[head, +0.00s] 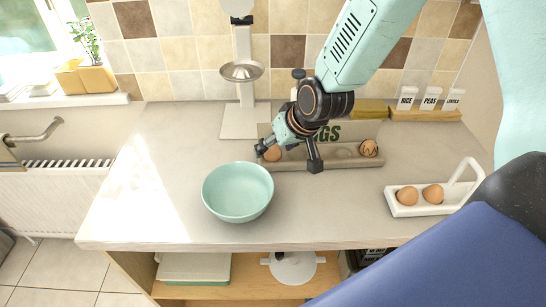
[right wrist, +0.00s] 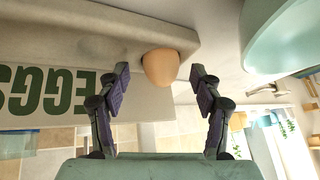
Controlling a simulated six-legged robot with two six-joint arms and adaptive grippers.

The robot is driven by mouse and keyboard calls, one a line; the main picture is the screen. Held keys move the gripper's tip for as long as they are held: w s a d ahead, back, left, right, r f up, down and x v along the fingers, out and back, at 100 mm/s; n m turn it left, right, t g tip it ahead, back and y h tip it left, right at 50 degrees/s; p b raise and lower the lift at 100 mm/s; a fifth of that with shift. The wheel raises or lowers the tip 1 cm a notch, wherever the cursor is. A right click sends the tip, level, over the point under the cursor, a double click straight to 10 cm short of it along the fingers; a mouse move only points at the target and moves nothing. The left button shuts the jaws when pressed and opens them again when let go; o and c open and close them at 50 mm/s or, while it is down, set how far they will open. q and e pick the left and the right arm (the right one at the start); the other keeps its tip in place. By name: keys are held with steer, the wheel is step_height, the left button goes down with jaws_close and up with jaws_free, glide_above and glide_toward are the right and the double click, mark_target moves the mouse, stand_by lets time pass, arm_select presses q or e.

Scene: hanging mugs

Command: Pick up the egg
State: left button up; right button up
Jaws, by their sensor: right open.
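A brown egg (head: 272,153) sits at the left end of the long egg holder (head: 335,161) marked EGGS. My right gripper (head: 287,159) is above this end of the holder with its fingers spread. In the right wrist view, the egg (right wrist: 160,67) lies between the two open fingertips of the gripper (right wrist: 160,75), with gaps on both sides. A second egg (head: 369,148), with dark markings, sits at the holder's right end. Two more brown eggs, a left one (head: 407,196) and a right one (head: 433,193), sit in a white carrier (head: 410,211) with a handle. My left gripper is not in view.
A mint bowl (head: 238,192) stands at the front of the counter, left of the holder; it also shows in the right wrist view (right wrist: 285,30). A white stand (head: 244,90) with a metal dish is behind. Labelled containers (head: 428,103) stand at the back right. The left counter is clear.

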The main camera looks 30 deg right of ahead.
mark_target(276, 148)
steer(key=shift+w+a, duration=0.1)
steer(key=shift+w, duration=0.05)
steer(key=shift+c, duration=0.3)
steer(key=shift+s, duration=0.2)
steer(key=c, duration=0.5)
steer(key=shift+w, duration=0.15)
steer(key=shift+c, duration=0.8)
step_height(276, 148, up, 9)
steer(key=p, duration=0.4)
steer(key=shift+r, duration=0.1)
steer(key=shift+r+p, duration=0.3)
steer(key=shift+p, duration=0.05)
